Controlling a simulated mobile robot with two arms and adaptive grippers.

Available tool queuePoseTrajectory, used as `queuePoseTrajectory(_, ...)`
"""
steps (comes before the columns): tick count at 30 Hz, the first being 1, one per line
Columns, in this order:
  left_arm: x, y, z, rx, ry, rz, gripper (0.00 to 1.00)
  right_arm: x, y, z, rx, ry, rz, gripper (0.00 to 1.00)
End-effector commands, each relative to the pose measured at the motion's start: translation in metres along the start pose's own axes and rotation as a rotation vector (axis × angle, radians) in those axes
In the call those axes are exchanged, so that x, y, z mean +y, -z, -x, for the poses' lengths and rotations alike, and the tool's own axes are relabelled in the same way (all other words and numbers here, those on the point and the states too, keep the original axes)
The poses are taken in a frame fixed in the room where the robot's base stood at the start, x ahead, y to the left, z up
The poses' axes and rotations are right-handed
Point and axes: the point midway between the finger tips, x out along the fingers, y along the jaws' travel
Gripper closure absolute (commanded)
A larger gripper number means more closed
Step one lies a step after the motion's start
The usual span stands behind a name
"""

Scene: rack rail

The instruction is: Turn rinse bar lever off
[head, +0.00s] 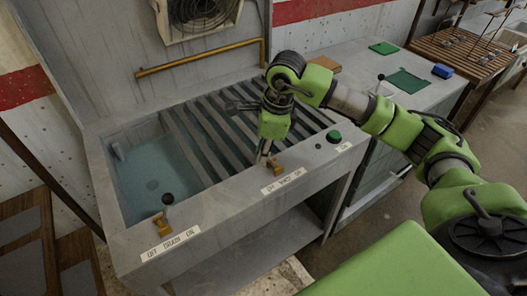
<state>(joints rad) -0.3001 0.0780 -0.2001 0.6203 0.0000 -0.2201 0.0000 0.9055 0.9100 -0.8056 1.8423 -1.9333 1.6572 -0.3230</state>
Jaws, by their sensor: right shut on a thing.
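The rinse bar lever's brass base (275,165) sits on the front ledge of the grey sink, behind a label (282,180) that appears to read OFF RINSE ON. My right gripper (263,156) comes down over the lever from the right and is shut on it. The gripper hides most of the lever's handle, so its exact angle cannot be told. The brass rinse bar (200,59) runs along the back wall above the slatted rack. My left gripper is not in view.
A drain lever (166,215) with a black knob stands at the left of the ledge, over a label reading OFF DRAIN ON. A green button (333,136) lies right of the gripper. Slatted rails (205,140) span the water-filled basin (150,180). A counter holds green items on the right.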

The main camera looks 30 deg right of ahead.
Motion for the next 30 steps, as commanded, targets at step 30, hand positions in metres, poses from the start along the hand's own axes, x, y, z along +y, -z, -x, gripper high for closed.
queuePoseTrajectory(30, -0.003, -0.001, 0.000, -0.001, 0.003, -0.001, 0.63, 0.000, -0.001, 0.052, -0.001, 0.001, 0.002, 0.63)
